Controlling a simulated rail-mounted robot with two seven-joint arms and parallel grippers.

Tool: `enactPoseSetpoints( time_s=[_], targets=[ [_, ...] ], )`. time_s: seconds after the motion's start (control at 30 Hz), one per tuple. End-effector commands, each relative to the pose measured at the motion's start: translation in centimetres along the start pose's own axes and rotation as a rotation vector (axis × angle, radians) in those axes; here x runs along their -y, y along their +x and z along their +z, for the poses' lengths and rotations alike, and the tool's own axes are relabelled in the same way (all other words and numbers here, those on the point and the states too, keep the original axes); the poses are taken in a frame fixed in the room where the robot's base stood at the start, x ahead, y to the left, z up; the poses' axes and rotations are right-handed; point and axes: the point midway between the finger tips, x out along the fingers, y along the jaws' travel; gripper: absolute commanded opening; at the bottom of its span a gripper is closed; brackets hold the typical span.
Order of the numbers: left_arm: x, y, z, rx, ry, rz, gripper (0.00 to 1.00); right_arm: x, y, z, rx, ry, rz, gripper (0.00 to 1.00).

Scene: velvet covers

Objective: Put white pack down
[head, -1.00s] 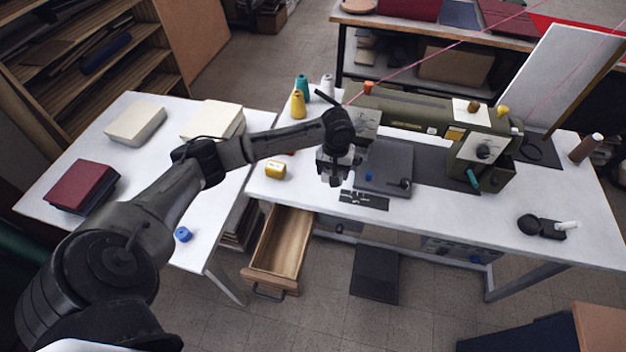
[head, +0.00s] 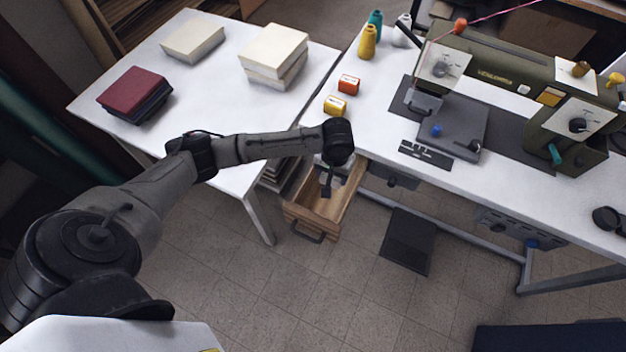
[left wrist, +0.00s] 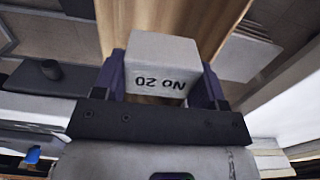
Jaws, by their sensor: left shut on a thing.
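In the left wrist view my left gripper (left wrist: 165,92) is shut on a small white pack (left wrist: 160,58) marked "No 20", which shows upside down. Light brown wood of the drawer (left wrist: 215,22) lies behind the pack. In the head view my left gripper (head: 327,187) points down over the open wooden drawer (head: 345,205) under the sewing table. The pack is too small and covered to make out there, and I cannot tell whether it touches the drawer floor. My right gripper is not in view.
A yellow pack (head: 335,106) and a red-orange pack (head: 348,84) stand on the sewing table's left part. The sewing machine (head: 520,85) is to the right. Books and stacks lie on the white side table (head: 205,90). A black pedal (head: 408,240) is on the floor.

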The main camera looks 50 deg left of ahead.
Motion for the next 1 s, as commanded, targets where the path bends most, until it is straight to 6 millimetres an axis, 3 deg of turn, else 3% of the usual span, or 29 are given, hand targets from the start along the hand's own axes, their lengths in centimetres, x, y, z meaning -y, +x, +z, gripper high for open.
enactPoseSetpoints(
  time_s=[0.17,0.4,0.67,0.9,1.0],
  targets=[
    [-0.1,0.9,-0.3,0.001,0.034,0.000,0.42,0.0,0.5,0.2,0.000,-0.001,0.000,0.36],
    [0.0,4.4,-0.3,0.002,0.039,-0.001,0.42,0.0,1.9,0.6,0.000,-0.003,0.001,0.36],
    [0.0,6.4,-0.3,0.001,0.040,-0.001,0.42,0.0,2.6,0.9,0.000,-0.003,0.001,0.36],
    [-0.1,9.7,-0.3,0.000,0.040,-0.001,0.42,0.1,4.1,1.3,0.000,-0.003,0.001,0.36],
    [0.0,10.0,-0.3,0.000,0.039,-0.001,0.42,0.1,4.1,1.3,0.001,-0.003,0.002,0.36]
  ],
)
